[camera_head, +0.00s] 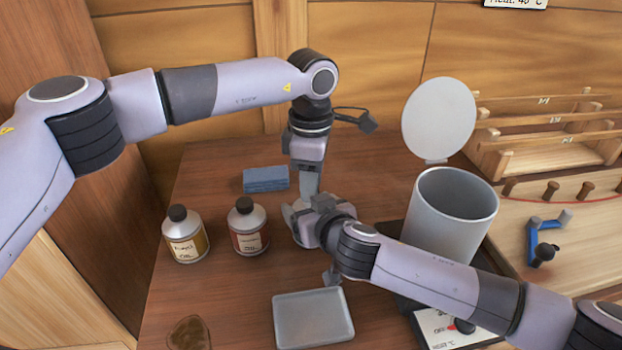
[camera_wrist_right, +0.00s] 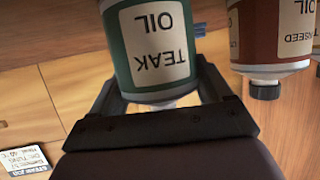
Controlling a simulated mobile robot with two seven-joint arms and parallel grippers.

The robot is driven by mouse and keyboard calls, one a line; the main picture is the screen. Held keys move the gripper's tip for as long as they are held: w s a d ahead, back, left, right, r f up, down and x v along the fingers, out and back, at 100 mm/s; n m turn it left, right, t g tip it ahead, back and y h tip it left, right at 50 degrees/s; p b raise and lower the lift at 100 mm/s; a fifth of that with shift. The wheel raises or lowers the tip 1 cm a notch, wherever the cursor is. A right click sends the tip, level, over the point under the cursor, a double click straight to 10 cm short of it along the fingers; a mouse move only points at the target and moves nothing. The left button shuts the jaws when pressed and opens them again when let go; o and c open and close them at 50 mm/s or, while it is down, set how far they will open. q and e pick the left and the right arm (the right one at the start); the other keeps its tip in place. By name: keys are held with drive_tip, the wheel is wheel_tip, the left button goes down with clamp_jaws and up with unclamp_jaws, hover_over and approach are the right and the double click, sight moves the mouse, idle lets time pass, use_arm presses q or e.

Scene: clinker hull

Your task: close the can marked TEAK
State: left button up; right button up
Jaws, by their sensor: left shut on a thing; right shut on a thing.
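The can marked TEAK (camera_wrist_right: 125,60) is green with a cream label and shows upside down in the right wrist view. My right gripper (camera_wrist_right: 155,82) is shut around its body, one finger on each side. In the head view my right gripper (camera_head: 302,225) reaches in from the right and mostly hides the can. My left gripper (camera_head: 309,188) points straight down at the can's top, shut. Its fingertips and the cap between them are hidden behind my right gripper, so I cannot see how the cap sits on the neck.
Two capped oil cans, one yellow-labelled (camera_head: 186,238) and one red-labelled (camera_head: 248,230), stand left. A folded blue cloth (camera_head: 265,180) lies behind. A grey tray (camera_head: 313,318) is in front. A grey pot (camera_head: 450,215) with raised lid (camera_head: 438,118) stands right, beside wooden racks (camera_head: 550,140).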

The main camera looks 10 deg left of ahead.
use_arm(q)
drive_tip(key=shift+f, duration=0.4)
